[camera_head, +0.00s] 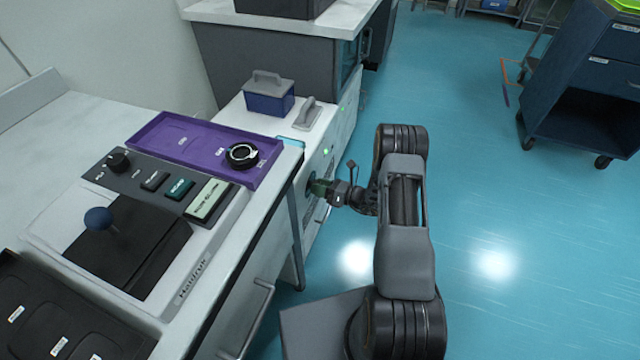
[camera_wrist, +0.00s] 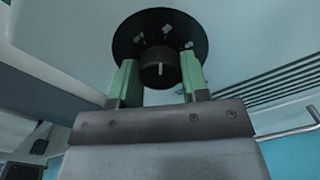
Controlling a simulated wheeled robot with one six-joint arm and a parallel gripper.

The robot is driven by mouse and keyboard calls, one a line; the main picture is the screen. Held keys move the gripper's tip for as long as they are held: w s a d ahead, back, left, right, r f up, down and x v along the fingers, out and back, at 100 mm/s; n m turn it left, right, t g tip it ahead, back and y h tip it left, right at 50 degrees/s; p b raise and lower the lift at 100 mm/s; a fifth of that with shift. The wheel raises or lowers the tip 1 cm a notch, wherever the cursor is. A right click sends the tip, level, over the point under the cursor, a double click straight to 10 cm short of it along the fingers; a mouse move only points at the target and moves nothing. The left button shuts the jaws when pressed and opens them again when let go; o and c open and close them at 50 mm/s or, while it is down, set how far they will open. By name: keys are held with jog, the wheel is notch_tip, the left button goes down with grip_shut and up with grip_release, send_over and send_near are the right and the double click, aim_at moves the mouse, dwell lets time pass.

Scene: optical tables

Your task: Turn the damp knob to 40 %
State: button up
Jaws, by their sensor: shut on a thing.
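A black knob (camera_wrist: 158,66) with a pale pointer line stands in front of a round black dial plate (camera_wrist: 128,38) in the wrist view. The pointer line looks close to upright in that view. The plate carries small pale marks, too small to read. My gripper (camera_wrist: 158,80) has its two green fingers on either side of the knob, shut on it. In the head view my gripper (camera_head: 318,188) is at the front face of the white cabinet (camera_head: 325,150). The knob is hidden there behind the fingers. No "damp" label is legible.
A purple panel (camera_head: 200,142) with another black knob (camera_head: 242,155) lies on the bench left of my arm. A joystick (camera_head: 99,219) stands nearer. A blue-grey caddy (camera_head: 269,95) sits on the cabinet top. The blue floor to the right is clear up to a dark cart (camera_head: 590,75).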

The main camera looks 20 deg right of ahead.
jog(key=m+p, duration=0.3)
jog(key=m, duration=0.8)
jog(key=shift+m, duration=0.5)
dwell(0.3)
jog(key=o, duration=0.9)
jog(key=shift+p, duration=0.3)
jog(key=p+v, duration=0.1)
jog(key=v, duration=1.2)
jog(key=shift+s+d+p, duration=0.25)
jog(key=shift+d+p, duration=0.1)
jog(key=shift+p, duration=0.05)
jog(key=shift+f, duration=0.1)
